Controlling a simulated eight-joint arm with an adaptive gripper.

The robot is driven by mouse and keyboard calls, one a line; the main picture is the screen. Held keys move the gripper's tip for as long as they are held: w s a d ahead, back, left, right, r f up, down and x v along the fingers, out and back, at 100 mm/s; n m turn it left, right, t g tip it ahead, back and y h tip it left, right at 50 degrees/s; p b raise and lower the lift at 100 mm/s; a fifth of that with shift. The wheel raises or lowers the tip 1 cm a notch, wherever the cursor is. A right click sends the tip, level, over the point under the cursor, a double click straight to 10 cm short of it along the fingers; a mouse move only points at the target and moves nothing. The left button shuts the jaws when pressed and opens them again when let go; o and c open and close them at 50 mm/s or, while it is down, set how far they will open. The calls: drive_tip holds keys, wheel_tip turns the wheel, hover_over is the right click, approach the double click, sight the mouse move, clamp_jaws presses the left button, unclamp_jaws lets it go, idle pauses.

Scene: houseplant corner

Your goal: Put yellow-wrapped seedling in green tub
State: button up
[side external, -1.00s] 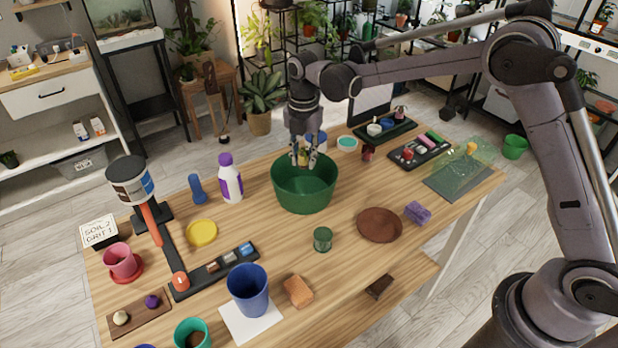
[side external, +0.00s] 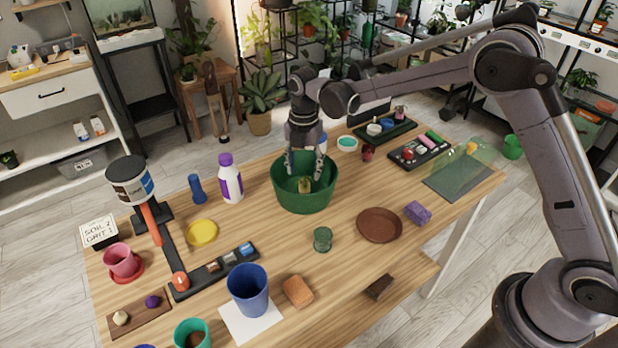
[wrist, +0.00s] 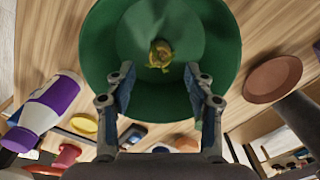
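The green tub (side external: 305,201) stands near the middle of the table and fills much of the wrist view (wrist: 105,45). The yellow-wrapped seedling (side external: 304,185) is inside the tub, and it also shows in the wrist view (wrist: 160,53), apart from the fingers. My gripper (side external: 304,174) is at the tub's mouth, pointing down. In the wrist view my gripper (wrist: 160,88) has its two fingers spread wide with nothing between them. I cannot tell whether the seedling stands fully upright.
A white and purple bottle (side external: 231,182) stands left of the tub. A brown saucer (side external: 379,226) lies to the right, and a small green pot (side external: 322,239) is in front. A yellow dish (side external: 201,233) and a blue pot (side external: 248,290) are front left. Open wood lies around the small pot.

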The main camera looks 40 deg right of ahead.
sight(305, 182)
idle(0.5)
wheel_tip(305, 182, up, 7)
idle(0.5)
drive_tip(key=shift+r, duration=0.1)
drive_tip(key=s+d+r+m+t, duration=0.4)
drive_tip(key=s+d+r+m, duration=0.2)
drive_tip(key=s+r+m, duration=0.45)
drive_tip(key=s+d+f+m+t, duration=0.1)
drive_tip(key=s+d+f+m, duration=0.1)
drive_tip(key=s+m, duration=0.5)
drive_tip(key=s+d+f+m+t, duration=0.2)
drive_tip(key=s+m, duration=0.5)
drive_tip(key=s, duration=0.1)
drive_tip(key=shift+f+m, duration=0.3)
drive_tip(key=shift+m, duration=0.05)
